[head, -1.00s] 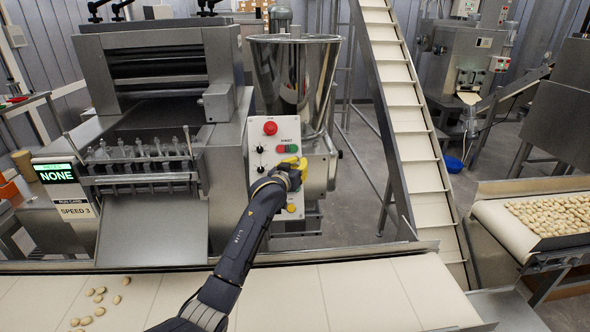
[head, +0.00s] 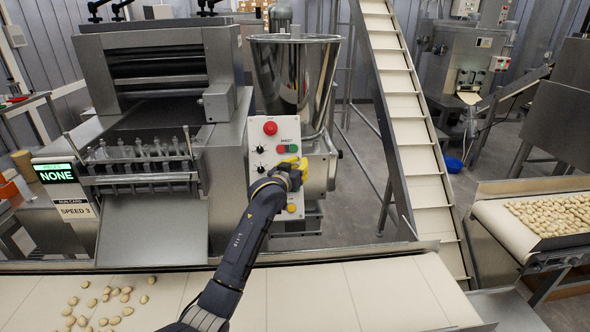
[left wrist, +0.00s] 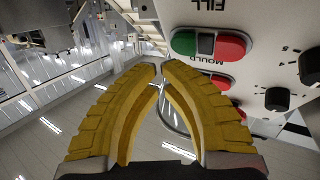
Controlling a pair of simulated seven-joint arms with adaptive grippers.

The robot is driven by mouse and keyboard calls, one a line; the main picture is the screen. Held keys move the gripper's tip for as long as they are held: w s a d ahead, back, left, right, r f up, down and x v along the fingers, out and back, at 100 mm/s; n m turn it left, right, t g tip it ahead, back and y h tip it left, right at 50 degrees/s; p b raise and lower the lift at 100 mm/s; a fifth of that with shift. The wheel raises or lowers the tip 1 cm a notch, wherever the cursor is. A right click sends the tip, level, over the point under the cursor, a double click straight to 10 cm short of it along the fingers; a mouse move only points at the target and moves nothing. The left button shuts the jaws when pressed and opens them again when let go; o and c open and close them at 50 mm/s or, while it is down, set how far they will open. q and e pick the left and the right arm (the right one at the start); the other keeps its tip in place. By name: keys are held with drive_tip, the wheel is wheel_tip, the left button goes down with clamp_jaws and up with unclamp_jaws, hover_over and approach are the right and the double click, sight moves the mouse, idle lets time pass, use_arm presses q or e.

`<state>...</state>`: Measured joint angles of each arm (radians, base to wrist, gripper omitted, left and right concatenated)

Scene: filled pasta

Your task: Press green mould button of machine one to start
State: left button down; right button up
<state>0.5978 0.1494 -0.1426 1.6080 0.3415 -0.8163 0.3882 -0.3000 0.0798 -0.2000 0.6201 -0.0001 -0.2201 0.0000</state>
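The control panel (head: 266,150) of the near machine carries a red stop button (head: 270,128), knobs and a green and red pair under a sheet label. My left gripper (head: 301,163) is in front of its right edge, with yellow fingers shut and empty. In the left wrist view the panel is upside down. The green mould button (left wrist: 184,42) sits beside the red mould button (left wrist: 230,48), with the mould label next to them. The left fingertips (left wrist: 160,68) are close to the green button's side; contact cannot be told. My right gripper is not in view.
A conveyor belt (head: 350,295) with several pasta pieces (head: 110,294) runs along the front. A steel hopper (head: 293,80) stands behind the panel and a slatted incline conveyor (head: 405,110) to its right. A screen (head: 55,172) reads NONE.

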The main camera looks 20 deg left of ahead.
use_arm(q)
drive_tip(key=shift+s+d+r, duration=0.25)
drive_tip(key=shift+s+r, duration=0.15)
drive_tip(key=shift+s, duration=0.2)
drive_tip(key=shift+s+d+r, duration=0.2)
drive_tip(key=shift+s+r, duration=0.2)
drive_tip(key=shift+s, duration=0.2)
drive_tip(key=shift+s+d+r, duration=0.25)
drive_tip(key=shift+s+r, duration=0.15)
drive_tip(key=shift+s, duration=0.2)
